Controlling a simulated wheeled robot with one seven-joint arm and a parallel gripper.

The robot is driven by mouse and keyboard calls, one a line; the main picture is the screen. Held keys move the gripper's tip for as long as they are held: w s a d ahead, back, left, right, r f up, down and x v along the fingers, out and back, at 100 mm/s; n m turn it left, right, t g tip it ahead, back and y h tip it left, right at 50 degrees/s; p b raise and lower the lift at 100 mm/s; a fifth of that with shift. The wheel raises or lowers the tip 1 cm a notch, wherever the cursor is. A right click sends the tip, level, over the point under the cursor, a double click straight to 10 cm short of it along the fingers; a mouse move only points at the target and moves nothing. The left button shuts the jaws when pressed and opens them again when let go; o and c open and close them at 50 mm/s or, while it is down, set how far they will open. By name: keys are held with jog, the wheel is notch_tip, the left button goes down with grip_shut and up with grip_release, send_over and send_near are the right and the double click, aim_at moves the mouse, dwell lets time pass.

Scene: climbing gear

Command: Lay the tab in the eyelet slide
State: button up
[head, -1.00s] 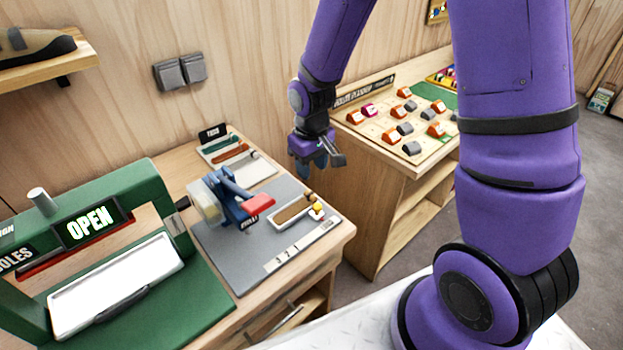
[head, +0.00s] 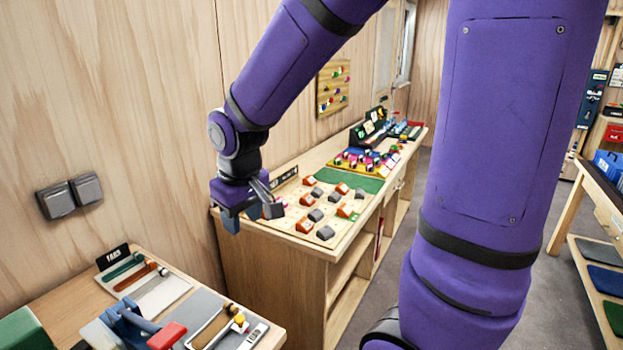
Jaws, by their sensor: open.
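The tray (head: 168,299) marked TABS stands at the back of the near bench. A green tab (head: 122,268) and a red-brown tab (head: 134,279) lie in it, and a small grey end piece (head: 163,271) shows at its right. A brown channel with a yellow piece (head: 240,319), which looks like the eyelet slide (head: 210,330), lies at the bench's front right, beside the blue press with a red handle (head: 167,336). My gripper (head: 252,213) is open, with nothing seen between its fingers. It hangs above and right of the tray, by the second bench's near end.
The second bench (head: 262,270) carries a board with several orange and grey blocks and a green patch (head: 347,178). A grey switch pair (head: 70,196) is on the wall. A floor gap separates the benches. A rack with blue bins (head: 608,165) stands far right.

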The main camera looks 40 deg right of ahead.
jog(key=s+d+r+m+t, duration=0.2)
jog(key=s+d+r+t, duration=0.1)
jog(key=s+r, duration=0.9)
jog(key=s, duration=0.4)
jog(key=shift+d+r, duration=0.15)
jog(key=shift+d, duration=0.1)
